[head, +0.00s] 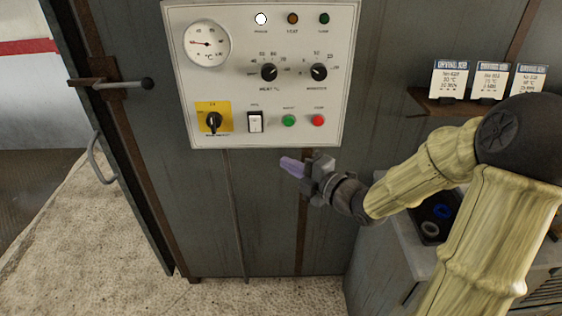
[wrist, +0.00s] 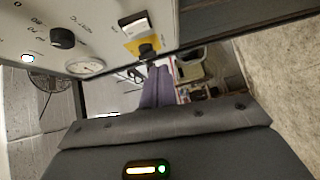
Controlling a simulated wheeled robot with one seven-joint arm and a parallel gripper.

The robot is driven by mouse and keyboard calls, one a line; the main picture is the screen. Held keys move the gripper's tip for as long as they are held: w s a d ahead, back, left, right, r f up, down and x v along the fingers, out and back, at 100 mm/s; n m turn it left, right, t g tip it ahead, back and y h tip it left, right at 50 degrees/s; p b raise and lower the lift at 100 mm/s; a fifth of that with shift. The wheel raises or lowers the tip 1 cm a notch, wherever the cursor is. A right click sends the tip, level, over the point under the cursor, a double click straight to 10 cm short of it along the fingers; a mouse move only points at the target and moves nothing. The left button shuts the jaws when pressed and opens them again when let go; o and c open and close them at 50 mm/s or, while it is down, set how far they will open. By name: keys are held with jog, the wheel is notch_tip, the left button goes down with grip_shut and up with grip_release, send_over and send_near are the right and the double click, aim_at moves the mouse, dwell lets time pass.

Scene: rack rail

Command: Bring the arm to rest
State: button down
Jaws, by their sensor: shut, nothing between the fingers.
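My gripper (head: 291,167) is shut and empty, with purple-grey fingers pressed together. In the head view it is in the air below the white control panel (head: 350,90), pointing left. My arm reaches in from the right, bent at the elbow. In the wrist view the shut fingers (wrist: 157,86) stand in the middle, and the panel (wrist: 105,20) fills the upper left. I cannot tell the exact gap between the fingers and the cabinet front.
The panel carries a gauge (head: 207,44), knobs, a yellow-backed switch (head: 213,118) and buttons. A lever handle (head: 147,83) juts out at left. A shelf with cards (head: 449,80) and a grey cabinet (head: 385,262) stand at right. The floor (head: 80,245) is clear at lower left.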

jog(key=shift+w, duration=0.2)
jog(key=s+d+f+m+g+h, duration=0.4)
jog(key=d+f+m+h, duration=0.4)
jog(key=m, duration=0.5)
jog(key=s+f+m+g+h, duration=0.1)
jog(key=s+m+g+h, duration=0.1)
jog(key=s+m, duration=0.4)
jog(key=s+d+f+m+g+h+p, duration=0.1)
jog(key=s+m+g, duration=0.3)
jog(key=s+m, duration=0.3)
jog(key=shift+s+d+f+h, duration=0.25)
jog(key=shift+s+f+h, duration=0.05)
jog(key=shift+s+h, duration=0.1)
